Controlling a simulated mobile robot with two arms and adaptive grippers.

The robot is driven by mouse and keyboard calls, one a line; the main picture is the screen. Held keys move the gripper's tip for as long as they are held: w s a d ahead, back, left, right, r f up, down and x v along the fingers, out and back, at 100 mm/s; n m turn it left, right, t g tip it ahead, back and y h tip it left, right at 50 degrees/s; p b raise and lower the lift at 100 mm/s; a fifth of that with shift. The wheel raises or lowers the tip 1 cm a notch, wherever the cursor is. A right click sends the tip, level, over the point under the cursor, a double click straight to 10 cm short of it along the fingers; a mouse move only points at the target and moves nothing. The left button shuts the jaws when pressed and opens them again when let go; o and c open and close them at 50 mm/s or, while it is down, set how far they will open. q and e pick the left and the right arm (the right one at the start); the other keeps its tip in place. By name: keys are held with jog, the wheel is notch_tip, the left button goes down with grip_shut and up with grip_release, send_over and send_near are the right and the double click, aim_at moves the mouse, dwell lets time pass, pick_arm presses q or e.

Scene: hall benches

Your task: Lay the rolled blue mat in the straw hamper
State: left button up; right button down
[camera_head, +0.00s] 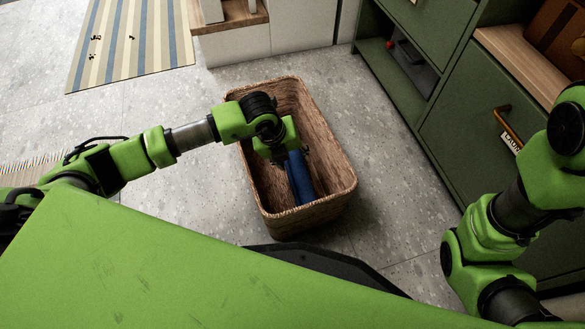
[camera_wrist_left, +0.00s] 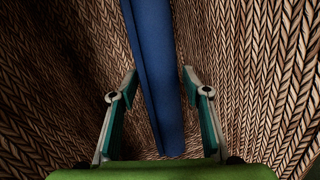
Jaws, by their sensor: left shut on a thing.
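The straw hamper (camera_head: 330,150) is a woven brown rectangular basket on the floor, open at the top. Its woven walls also fill the left wrist view (camera_wrist_left: 250,60). The rolled blue mat (camera_head: 301,180) is inside the hamper, within its walls. In the left wrist view the mat (camera_wrist_left: 158,70) runs lengthwise between the fingers. My left gripper (camera_head: 292,156) reaches down into the hamper and is shut on the mat; its fingers flank the mat in the wrist view (camera_wrist_left: 160,92). The mat's upper part is hidden by the gripper. My right gripper is out of view.
A green cabinet (camera_head: 455,130) with drawers and an open shelf stands right of the hamper. A white unit with a wooden step (camera_head: 232,14) is behind it. A striped rug (camera_head: 130,45) lies at the back left. Grey floor (camera_head: 190,210) is clear left of the hamper.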

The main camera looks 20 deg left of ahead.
aim_at(293, 165)
pick_arm(q)
notch_tip(293, 165, down, 3)
jog(key=shift+f+b, duration=0.1)
jog(key=shift+b, duration=0.9)
jog(key=o, duration=1.2)
jog(key=shift+o, duration=0.2)
jog(key=p+v, duration=0.9)
jog(key=v, duration=0.3)
jog(key=shift+p, duration=0.4)
